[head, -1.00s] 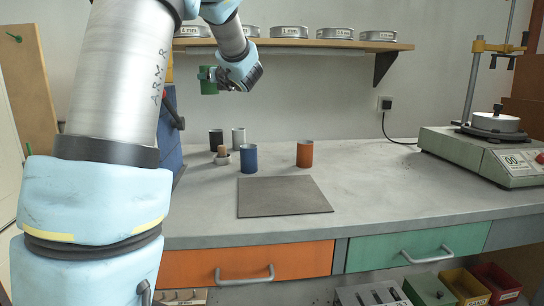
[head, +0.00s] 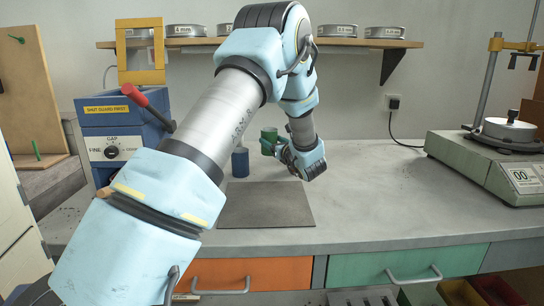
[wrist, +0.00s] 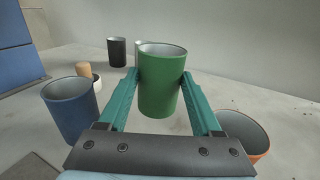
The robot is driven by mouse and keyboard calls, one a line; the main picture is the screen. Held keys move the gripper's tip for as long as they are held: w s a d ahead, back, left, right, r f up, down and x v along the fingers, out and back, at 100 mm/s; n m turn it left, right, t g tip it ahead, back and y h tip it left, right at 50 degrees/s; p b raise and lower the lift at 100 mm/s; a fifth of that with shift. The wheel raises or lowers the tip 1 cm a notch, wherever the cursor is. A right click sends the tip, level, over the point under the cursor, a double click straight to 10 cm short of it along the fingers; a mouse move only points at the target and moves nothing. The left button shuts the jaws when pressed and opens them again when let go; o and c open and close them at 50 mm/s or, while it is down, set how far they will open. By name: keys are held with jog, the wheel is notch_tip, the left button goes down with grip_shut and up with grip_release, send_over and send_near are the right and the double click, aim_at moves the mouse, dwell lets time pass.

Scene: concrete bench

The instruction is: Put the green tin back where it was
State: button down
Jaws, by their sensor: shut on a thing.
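The green tin (head: 268,141) is held upright in my gripper (head: 273,145), over the bench behind the grey mat. In the wrist view the green tin (wrist: 162,85) sits between the two teal fingers of my gripper (wrist: 163,90), which are shut on its sides. Its open rim faces up and looks empty. The bench shows under it; the exact gap below its base is hard to judge. The blue tin (head: 240,162) stands to its left and also shows in the wrist view (wrist: 70,108). The orange tin (wrist: 250,134) is at the right there.
A black tin (wrist: 117,52), a pale tin (wrist: 140,49) and a small white mortar with pestle (wrist: 92,77) stand behind. The grey mat (head: 265,208) lies in front. Bench right of my arm is clear.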

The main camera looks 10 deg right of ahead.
jog(key=shift+f, duration=2.35)
jog(key=shift+f, duration=0.15)
jog(key=shift+f, duration=0.1)
jog(key=shift+c, duration=1.8)
grip_release()
jog(key=shift+r, duration=0.2)
jog(key=shift+s+d, duration=0.1)
jog(key=shift+s, duration=0.1)
jog(key=b+v, duration=0.1)
jog(key=v, duration=0.9)
jog(key=shift+s, duration=0.25)
jog(key=shift+s+d, duration=0.1)
jog(key=shift+s, duration=0.4)
